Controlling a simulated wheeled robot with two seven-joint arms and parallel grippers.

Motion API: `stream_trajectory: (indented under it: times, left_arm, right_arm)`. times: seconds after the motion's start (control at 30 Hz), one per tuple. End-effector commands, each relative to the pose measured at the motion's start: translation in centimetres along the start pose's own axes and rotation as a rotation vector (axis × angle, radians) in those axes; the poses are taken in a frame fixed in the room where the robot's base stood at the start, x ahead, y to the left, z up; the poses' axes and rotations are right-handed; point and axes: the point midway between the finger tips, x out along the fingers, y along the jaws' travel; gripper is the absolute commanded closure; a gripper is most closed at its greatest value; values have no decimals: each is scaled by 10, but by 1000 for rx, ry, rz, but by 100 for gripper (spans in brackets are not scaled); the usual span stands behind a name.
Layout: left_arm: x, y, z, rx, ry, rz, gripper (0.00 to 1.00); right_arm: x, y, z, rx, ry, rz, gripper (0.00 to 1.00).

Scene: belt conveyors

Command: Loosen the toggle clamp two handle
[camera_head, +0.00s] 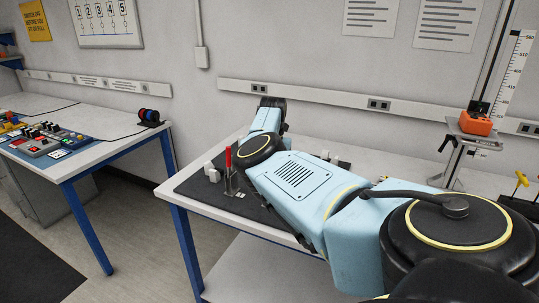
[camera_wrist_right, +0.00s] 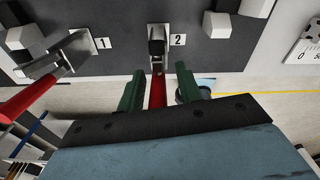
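Toggle clamp two (camera_wrist_right: 157,45), a dark metal clamp beside the label "2" (camera_wrist_right: 178,40), stands on the dark board in the right wrist view. Its red handle (camera_wrist_right: 158,92) points toward my right gripper (camera_wrist_right: 158,83). The green fingers are open, one on each side of the handle, with visible gaps. Clamp one (camera_wrist_right: 68,55), next to label "1", is at the left with its red handle (camera_wrist_right: 28,100) sticking out. In the head view a red clamp handle (camera_head: 228,158) stands upright; my right arm hides clamp two. My left gripper is not in view.
The dark board (camera_head: 200,187) lies on a white table with blue legs. Light blocks (camera_wrist_right: 27,41) stand near clamp one. A second table (camera_head: 100,150) with a control panel is at the left. An orange device (camera_head: 476,122) sits on a stand at the right.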

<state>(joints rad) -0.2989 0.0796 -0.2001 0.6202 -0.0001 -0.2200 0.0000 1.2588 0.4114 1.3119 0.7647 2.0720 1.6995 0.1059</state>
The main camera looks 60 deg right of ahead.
Motion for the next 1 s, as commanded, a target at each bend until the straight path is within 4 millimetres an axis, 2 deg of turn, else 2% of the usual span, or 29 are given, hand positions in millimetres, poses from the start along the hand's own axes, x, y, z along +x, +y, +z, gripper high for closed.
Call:
stream_trajectory:
  times: [0.27,0.43,0.57,0.8,1.0]
  left_arm:
    - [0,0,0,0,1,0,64]
    - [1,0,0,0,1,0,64]
    - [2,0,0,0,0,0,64]
    - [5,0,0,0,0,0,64]
    - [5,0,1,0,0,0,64]
  right_arm:
    - [0,1,-1,-2,1,2,61]
    - [-12,2,0,-2,-1,4,61]
    - [-36,2,0,-2,-2,7,61]
    - [-91,1,0,-3,-1,6,61]
    - [-123,1,0,-1,0,3,61]
